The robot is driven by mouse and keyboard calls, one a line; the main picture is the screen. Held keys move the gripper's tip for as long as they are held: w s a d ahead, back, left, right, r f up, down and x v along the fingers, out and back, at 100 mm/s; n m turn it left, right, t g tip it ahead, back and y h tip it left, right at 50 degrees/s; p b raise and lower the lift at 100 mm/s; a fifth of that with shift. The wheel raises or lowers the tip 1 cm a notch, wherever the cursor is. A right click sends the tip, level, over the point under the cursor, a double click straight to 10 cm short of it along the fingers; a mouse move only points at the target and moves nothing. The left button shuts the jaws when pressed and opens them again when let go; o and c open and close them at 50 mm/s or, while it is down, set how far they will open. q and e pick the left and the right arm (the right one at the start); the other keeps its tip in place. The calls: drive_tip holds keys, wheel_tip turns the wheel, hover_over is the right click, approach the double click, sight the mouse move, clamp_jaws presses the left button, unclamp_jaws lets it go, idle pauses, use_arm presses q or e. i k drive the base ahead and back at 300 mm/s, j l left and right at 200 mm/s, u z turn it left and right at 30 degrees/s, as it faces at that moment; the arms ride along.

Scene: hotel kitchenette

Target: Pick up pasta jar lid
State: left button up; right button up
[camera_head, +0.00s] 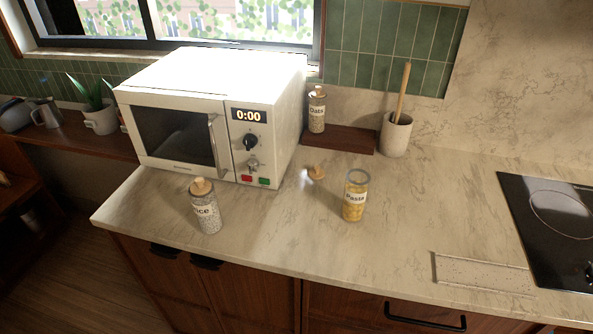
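The pasta jar (355,197) stands upright and open on the marble counter, with yellow pasta inside and a "Pasta" label. A small wooden lid (317,173) lies on the counter to the left of and behind the pasta jar, apart from it. The lid's exact tilt is hard to tell at this size. Neither of my grippers shows in the head view.
A rice jar (206,209) with its lid on stands near the counter's front left. A white microwave (224,116) stands behind it. A third labelled jar (317,111) and a utensil crock (395,137) stand at the back. A cooktop (551,220) is at right.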

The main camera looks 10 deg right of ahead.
sight(316, 172)
drive_tip(key=j+z, duration=0.45)
drive_tip(key=j, duration=1.45)
